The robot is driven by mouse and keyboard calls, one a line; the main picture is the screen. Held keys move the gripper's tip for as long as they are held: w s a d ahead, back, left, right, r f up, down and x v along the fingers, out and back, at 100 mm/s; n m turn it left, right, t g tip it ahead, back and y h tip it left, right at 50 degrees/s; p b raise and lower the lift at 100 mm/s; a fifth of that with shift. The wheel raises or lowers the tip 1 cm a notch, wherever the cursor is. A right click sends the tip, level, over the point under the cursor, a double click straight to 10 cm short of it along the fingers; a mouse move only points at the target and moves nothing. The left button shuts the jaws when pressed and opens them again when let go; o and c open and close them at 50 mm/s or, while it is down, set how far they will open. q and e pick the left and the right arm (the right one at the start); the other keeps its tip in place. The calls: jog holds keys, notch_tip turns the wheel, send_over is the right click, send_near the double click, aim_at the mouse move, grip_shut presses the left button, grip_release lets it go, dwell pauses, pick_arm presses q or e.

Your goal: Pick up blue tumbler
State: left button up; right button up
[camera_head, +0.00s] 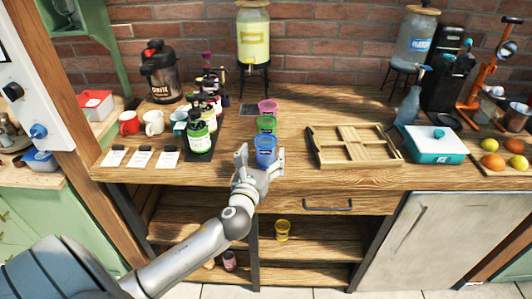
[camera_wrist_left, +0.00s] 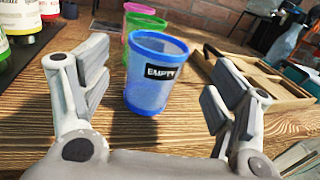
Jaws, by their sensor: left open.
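The blue tumbler (camera_head: 265,147) stands upright near the table's front edge in the head view. In the left wrist view my left gripper (camera_wrist_left: 152,90) shows a finger on each side, apart from the tumbler. A green tumbler (camera_head: 266,124) and a pink tumbler (camera_head: 267,106) stand in line behind it. My right gripper is not in view.
A wooden divided tray (camera_head: 318,158) lies to the right, with a teal-and-white box (camera_head: 436,158) beyond it. A lemonade dispenser (camera_head: 253,38) is at the back. A yellow tumbler (camera_head: 282,231) is on the shelf below.

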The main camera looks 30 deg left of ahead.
pick_arm(q)
jog(key=shift+w+a+r, duration=0.15)
jog(key=shift+w+a, duration=0.1)
jog(key=shift+w, duration=0.3)
jog(key=p+x, duration=0.1)
jog(key=x, duration=0.3)
jog(key=shift+a, duration=0.15)
jog(key=c, duration=1.1)
